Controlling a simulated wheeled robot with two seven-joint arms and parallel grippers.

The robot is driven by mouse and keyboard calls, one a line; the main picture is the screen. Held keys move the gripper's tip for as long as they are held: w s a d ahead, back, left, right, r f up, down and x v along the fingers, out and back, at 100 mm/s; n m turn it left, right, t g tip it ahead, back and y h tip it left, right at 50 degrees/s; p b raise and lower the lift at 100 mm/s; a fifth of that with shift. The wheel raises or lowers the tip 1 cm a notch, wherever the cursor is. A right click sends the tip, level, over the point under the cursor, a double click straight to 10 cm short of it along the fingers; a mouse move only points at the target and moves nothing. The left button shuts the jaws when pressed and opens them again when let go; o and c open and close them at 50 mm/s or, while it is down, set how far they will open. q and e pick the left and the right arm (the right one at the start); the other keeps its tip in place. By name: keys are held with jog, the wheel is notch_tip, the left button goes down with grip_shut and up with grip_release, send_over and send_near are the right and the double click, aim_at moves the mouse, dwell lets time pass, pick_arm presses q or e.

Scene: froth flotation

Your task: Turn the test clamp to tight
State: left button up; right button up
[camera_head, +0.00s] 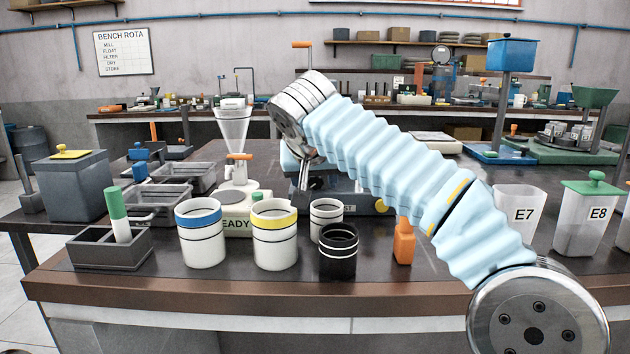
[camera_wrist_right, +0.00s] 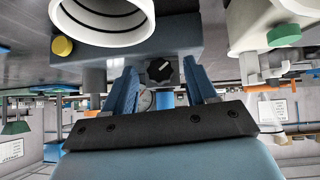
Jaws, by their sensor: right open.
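A black lobed knob (camera_wrist_right: 158,70) with a white pointer line sits on the face of a blue-grey unit (camera_wrist_right: 190,25) in the right wrist view. No label naming the test clamp can be read there. My right gripper (camera_wrist_right: 161,80) is open, its two blue fingers either side of the knob in that view; I cannot tell whether they touch it. In the head view my right gripper (camera_head: 307,182) reaches down at the blue-grey unit (camera_head: 352,200), and the sleeved arm and gripper hide the knob. My left gripper is not in view.
Beside the unit stands a white READY stand (camera_head: 238,197) with a funnel and orange handle. Blue-banded (camera_head: 201,240) and yellow-banded (camera_head: 274,240) cups, a black cup (camera_head: 338,262) and an orange bottle (camera_head: 404,243) stand in front. Bin E7 (camera_head: 520,212) is at right.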

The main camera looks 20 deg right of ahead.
jog(key=shift+w+f, duration=0.1)
jog(key=shift+c, duration=0.5)
jog(key=c, duration=0.9)
jog(key=y+b, duration=0.1)
jog(key=d+m+t+y+b, duration=0.1)
jog(key=b, duration=0.1)
jog(key=shift+f+m+y, duration=0.3)
jog(key=shift+c, duration=0.3)
jog(key=shift+r+m+y+b, duration=0.15)
jog(key=shift+m+y+b, duration=0.3)
jog(key=shift+y, duration=0.15)
jog(key=shift+a+r+t, duration=0.1)
jog(key=shift+t, duration=0.2)
jog(key=o, duration=1.1)
jog(key=shift+c, duration=0.2)
